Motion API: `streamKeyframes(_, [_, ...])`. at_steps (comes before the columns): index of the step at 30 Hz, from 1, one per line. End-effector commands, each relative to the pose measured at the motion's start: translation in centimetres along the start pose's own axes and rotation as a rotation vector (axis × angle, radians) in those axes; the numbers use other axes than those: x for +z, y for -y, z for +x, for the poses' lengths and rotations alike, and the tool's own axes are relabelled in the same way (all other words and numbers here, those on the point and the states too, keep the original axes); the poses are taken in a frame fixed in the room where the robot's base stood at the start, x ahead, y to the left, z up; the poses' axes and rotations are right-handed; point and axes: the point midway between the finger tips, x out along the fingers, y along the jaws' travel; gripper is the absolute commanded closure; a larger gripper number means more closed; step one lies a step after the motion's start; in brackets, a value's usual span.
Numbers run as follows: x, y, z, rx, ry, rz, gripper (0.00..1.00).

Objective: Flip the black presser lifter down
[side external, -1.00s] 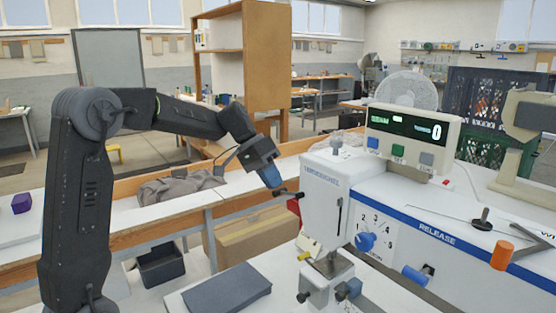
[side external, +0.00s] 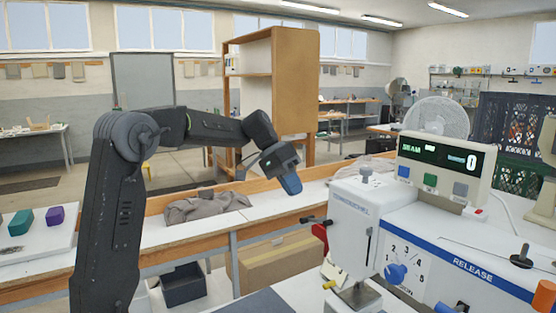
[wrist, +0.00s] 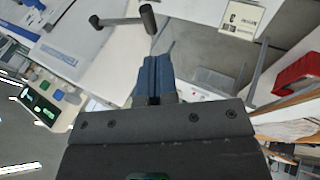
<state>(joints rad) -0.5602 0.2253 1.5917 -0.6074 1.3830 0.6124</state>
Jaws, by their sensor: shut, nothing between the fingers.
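The black presser lifter (side external: 314,220) is a short dark lever on the left side of the white machine head (side external: 352,222). It sticks out to the left, nearly level in the side view. In the wrist view the lifter (wrist: 122,20) is a dark bar with a thicker knob end, beyond the fingertips. My gripper (side external: 293,188) points down, above and left of the lifter, with a visible gap. Its blue fingers (wrist: 154,72) are shut together and hold nothing.
A red part (side external: 320,234) sits just under the lifter. The display box (side external: 440,165) stands on the machine, and the dial (side external: 395,272) is on its front. A grey cloth (side external: 207,206) lies on the bench behind. The air left of the machine head is clear.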

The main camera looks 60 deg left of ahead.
Motion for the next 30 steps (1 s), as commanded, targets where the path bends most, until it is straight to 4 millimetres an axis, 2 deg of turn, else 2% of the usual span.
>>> streamKeyframes(1, [0.0, 0.2, -1.4, -0.003, -0.005, -0.001, 1.0])
streamKeyframes(6, [0.0, 0.5, -5.1, -0.002, -0.004, -0.001, 1.0])
streamKeyframes(12, [0.0, 0.7, -8.0, -0.001, -0.002, -0.001, 1.0])
streamKeyframes(18, [0.1, 0.7, -9.0, 0.0, 0.001, -0.001, 1.0])
streamKeyframes(30, [0.1, 0.7, -9.0, 0.0, 0.0, 0.0, 1.0])
